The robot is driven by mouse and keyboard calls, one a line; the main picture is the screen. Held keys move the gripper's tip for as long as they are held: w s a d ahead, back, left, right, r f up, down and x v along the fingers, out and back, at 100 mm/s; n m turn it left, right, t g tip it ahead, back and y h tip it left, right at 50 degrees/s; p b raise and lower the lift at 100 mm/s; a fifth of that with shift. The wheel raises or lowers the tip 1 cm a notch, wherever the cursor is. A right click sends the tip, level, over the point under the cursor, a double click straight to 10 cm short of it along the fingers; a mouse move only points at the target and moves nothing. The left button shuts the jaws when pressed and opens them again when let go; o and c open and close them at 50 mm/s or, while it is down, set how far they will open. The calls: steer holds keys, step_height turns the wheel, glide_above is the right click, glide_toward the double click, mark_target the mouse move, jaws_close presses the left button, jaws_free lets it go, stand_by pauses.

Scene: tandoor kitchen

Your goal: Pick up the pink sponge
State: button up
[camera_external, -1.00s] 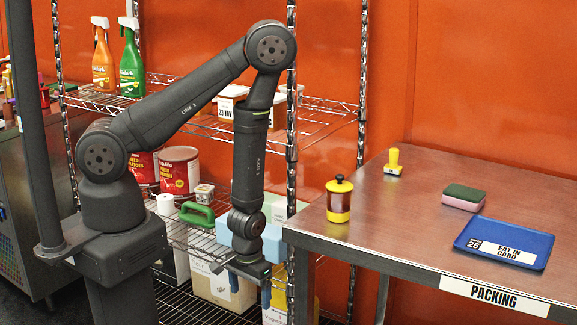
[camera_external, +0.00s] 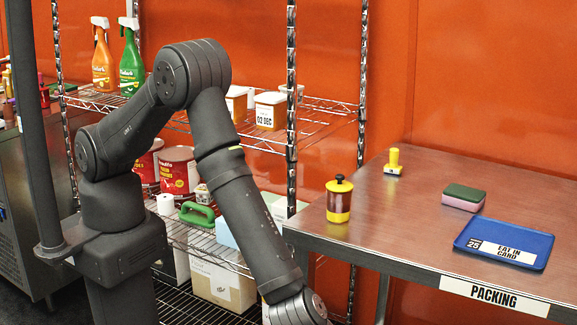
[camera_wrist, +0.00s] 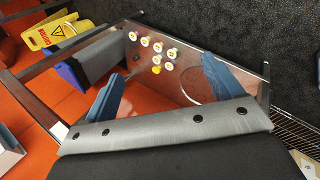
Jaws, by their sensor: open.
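The pink sponge (camera_external: 460,203), with a dark green top layer, lies flat on the steel packing table near its middle right in the external view. In the external view my forearm reaches down to the bottom edge, left of the table, and the fingers are out of frame, well away from the sponge.
The packing table (camera_external: 400,220) also bears a yellow-capped jar (camera_external: 339,203), a yellow-handled stamp (camera_external: 393,163) and a blue tray (camera_external: 505,243) with a card. A wire shelf (camera_external: 190,235) with tins and boxes stands behind my arm. The wrist view shows a yellow sign (camera_wrist: 52,30).

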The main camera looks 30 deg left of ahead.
steer(key=s+d+r+m+g+h, duration=0.1)
steer(key=d+r+m+h, duration=0.3)
steer(key=d+r, duration=1.1)
steer(key=w+d+r+m+g+h, duration=0.35)
steer(key=w+r+m, duration=0.25)
steer(key=w+r, duration=0.8)
steer(key=w+a+r+m+y, duration=0.15)
steer(key=w+a+m, duration=0.3)
steer(key=w, duration=0.65)
steer(key=w+a+r+m+y, duration=0.1)
steer(key=w+a+r+m, duration=0.3)
steer(key=w, duration=0.7)
steer(key=w+a+f+m+t+y, duration=0.2)
steer(key=w+a+m+y, duration=0.4)
steer(key=w+a, duration=1.5)
glide_above(457, 189)
steer(key=a, duration=0.2)
steer(key=shift+n, duration=0.35)
step_height(457, 189, down, 11)
steer(key=shift+r, duration=0.15)
steer(key=shift+a+x, duration=0.1)
steer(key=shift+x, duration=1.25)
steer(key=shift+a+x, duration=0.15)
steer(key=shift+x, duration=1.2)
steer(key=c, duration=1.1)
